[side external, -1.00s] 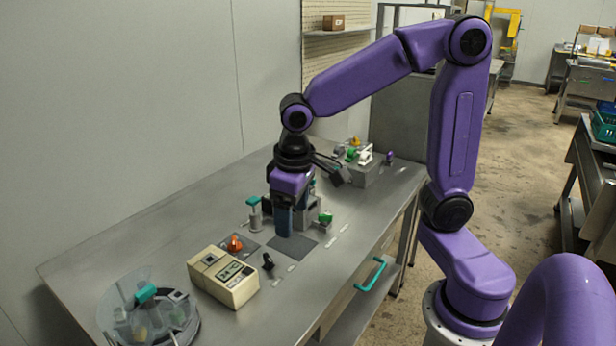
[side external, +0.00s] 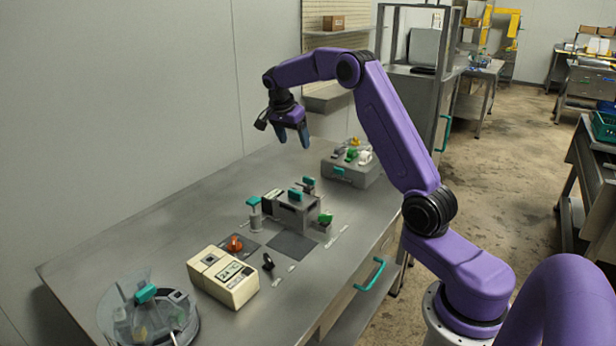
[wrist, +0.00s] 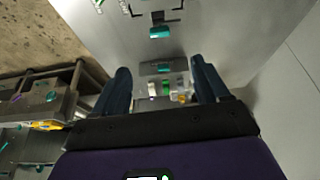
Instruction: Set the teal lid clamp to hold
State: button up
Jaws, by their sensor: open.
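My gripper (side external: 293,138) is open and empty, raised above the far part of the steel table, left of the grey switch box. Its two dark fingers (wrist: 163,85) show apart in the wrist view. Several teal parts are in view, and I cannot tell for sure which one is the lid clamp. One teal handle (side external: 295,195) sits on a grey block mid-table, with another teal piece (side external: 308,182) just behind it. A teal-topped post (side external: 253,201) stands left of the block. A teal block (side external: 146,293) is on the round clear-lidded vessel. No setting label is readable.
The grey switch box (side external: 352,174) carries green, white and yellow parts and a teal front piece (side external: 338,171). Nearer are an orange knob (side external: 235,244), a black knob (side external: 268,262) and a beige meter (side external: 222,277). A teal drawer handle (side external: 370,275) projects at the front.

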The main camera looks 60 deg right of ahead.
aim_at(309, 178)
jog(key=x, duration=1.2)
jog(key=d+x, duration=0.1)
jog(key=x, duration=0.5)
jog(key=shift+r, duration=0.25)
jog(key=c, duration=1.1)
